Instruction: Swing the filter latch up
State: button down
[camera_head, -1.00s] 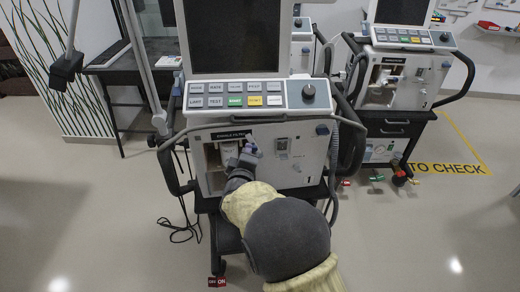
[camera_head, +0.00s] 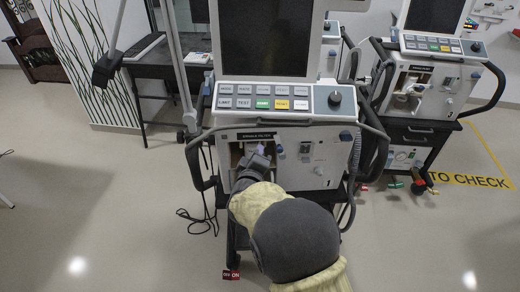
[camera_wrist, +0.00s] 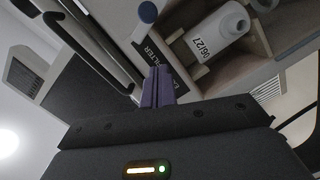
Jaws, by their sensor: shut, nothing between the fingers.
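The ventilator's filter bay (camera_head: 236,152) is an open recess in its front panel, under a black label strip (camera_head: 251,135). The wrist view shows a white filter (camera_wrist: 217,32) marked 06/27 inside it. A blue-tipped piece (camera_head: 280,149), seemingly the filter latch, is right of the bay; a blue round end (camera_wrist: 148,12) on a pale stem shows at the top of the wrist view. My gripper (camera_wrist: 158,88) is shut and empty, its fingertips close to the label strip. In the head view my gripper (camera_head: 258,158) covers part of the bay. Contact cannot be told.
A button panel with a dial (camera_head: 334,99) and a dark screen (camera_head: 265,38) stand above the bay. Black side handles (camera_head: 196,165) and a grey hose (camera_head: 355,165) flank the front. A second ventilator (camera_head: 432,75) stands at right. Open floor lies to the left.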

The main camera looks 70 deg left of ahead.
jog(key=v, duration=0.8)
jog(key=shift+w+d, duration=0.15)
jog(key=shift+d, duration=0.05)
dwell(0.3)
